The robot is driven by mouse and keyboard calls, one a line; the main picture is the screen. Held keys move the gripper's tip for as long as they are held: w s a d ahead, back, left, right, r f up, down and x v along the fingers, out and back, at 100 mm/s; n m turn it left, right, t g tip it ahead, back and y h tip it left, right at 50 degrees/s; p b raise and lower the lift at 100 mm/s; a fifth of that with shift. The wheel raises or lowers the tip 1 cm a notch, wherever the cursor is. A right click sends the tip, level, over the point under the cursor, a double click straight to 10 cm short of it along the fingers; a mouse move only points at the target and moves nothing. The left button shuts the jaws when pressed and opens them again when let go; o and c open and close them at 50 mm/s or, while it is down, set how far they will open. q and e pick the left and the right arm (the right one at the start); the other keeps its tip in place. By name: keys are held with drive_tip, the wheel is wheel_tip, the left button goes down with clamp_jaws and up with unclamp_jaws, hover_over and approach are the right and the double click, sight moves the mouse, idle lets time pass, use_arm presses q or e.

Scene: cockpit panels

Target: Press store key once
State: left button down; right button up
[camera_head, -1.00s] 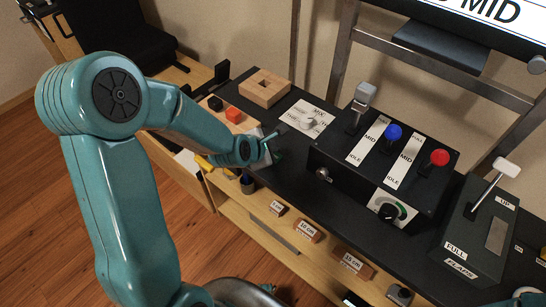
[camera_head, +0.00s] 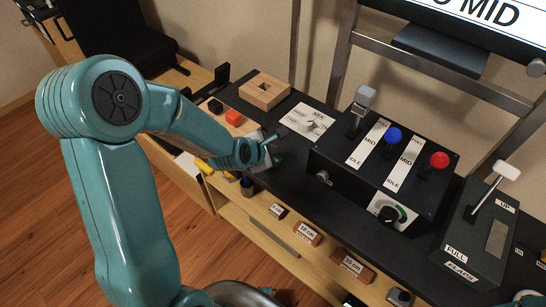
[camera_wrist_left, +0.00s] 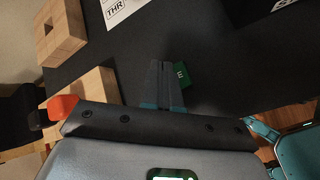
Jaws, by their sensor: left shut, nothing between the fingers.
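My left gripper (camera_head: 268,146) is low over the black desk top, left of the lever box. In the left wrist view its two fingers (camera_wrist_left: 163,66) are together, with nothing between them. A small green piece with a white letter (camera_wrist_left: 184,74) shows right beside the fingertips, partly hidden by them. It may be the store key, but its label cannot be read in full. In the head view the gripper mostly covers that spot. I cannot tell whether the fingers touch the green piece. My right gripper is not in view.
The black box (camera_head: 350,172) with blue (camera_head: 393,134) and red (camera_head: 439,160) levers stands right of my left gripper. A wooden block (camera_head: 264,91) and a white label card (camera_head: 305,122) lie behind it. The flaps lever unit (camera_head: 470,245) is far right.

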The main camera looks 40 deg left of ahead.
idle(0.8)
use_arm(q)
drive_tip(key=shift+f+b, duration=0.45)
drive_tip(key=shift+b, duration=0.35)
drive_tip(key=shift+f+b, duration=0.4)
drive_tip(key=shift+b, duration=0.2)
idle(0.4)
drive_tip(key=shift+r, duration=0.15)
drive_tip(key=shift+r+p, duration=0.4)
drive_tip(key=shift+r, duration=0.3)
drive_tip(key=shift+r, duration=0.1)
wheel_tip(320, 180, up, 5)
drive_tip(key=p, duration=0.3)
drive_tip(key=shift+p, duration=0.3)
idle(0.5)
